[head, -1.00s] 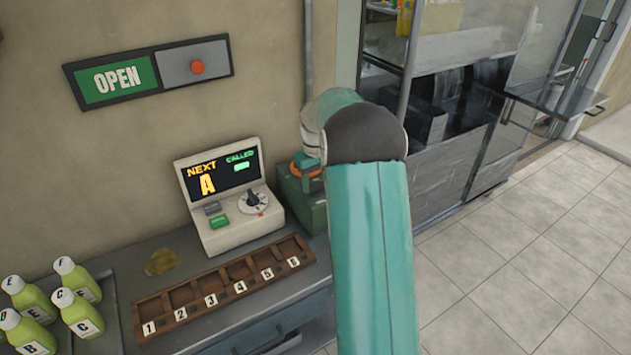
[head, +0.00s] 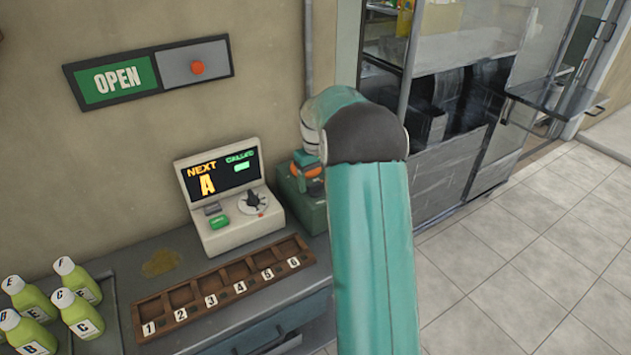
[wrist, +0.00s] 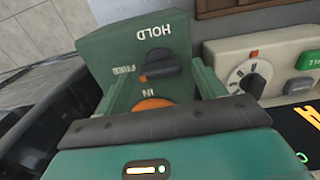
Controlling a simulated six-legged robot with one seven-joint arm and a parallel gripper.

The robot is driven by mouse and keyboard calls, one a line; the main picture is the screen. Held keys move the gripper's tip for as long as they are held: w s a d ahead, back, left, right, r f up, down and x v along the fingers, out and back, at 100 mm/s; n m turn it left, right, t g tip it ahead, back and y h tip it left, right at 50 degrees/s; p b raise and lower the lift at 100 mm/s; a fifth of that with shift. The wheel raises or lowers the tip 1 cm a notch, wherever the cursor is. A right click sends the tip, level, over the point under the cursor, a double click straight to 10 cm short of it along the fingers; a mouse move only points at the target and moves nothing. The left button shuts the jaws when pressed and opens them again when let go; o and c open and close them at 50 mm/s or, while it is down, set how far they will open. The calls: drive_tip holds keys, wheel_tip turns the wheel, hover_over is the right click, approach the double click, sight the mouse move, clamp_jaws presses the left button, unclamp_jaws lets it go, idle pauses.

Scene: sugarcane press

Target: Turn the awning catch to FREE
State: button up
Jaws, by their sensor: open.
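The catch is a dark knob (wrist: 160,66) on a green box (wrist: 110,48), seen upside down in the wrist view. HOLD is at its upper side in that picture, and FREE is at its left. A small orange mark at the knob's left end lies beside FREE. An orange part shows below the knob, by the letters IN. My gripper (wrist: 163,84) is open, with its green fingers apart on either side of the knob's lower area; contact cannot be told. In the head view the green box (head: 312,214) is partly hidden behind my arm.
A cream console (head: 233,233) with a dial and lit NEXT A display stands left of the box. A wooden numbered rack (head: 190,309) and several green bottles (head: 28,297) are on the counter. An OPEN sign (head: 118,80) hangs above. Glass doors (head: 545,60) stand at right.

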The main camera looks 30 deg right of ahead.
sight(315, 184)
wheel_tip(315, 184, up, 13)
idle(0.3)
idle(0.4)
drive_tip(key=s+a+r+t, duration=0.1)
drive_tip(key=s+a+r, duration=0.4)
drive_tip(key=a, duration=0.4)
drive_tip(key=s+a+r+t, duration=0.2)
drive_tip(key=s+a+r, duration=0.1)
drive_tip(key=s+a, duration=0.55)
drive_tip(key=s+a+f+t, duration=0.1)
drive_tip(key=s+a+f, duration=0.1)
drive_tip(key=s+a, duration=0.3)
drive_tip(key=s+a+f+t, duration=0.1)
drive_tip(key=s+a+f, duration=0.2)
drive_tip(key=s, duration=0.7)
drive_tip(key=shift+s+a+f+t, duration=0.25)
drive_tip(key=shift+a+t, duration=0.05)
drive_tip(key=shift+a, duration=0.9)
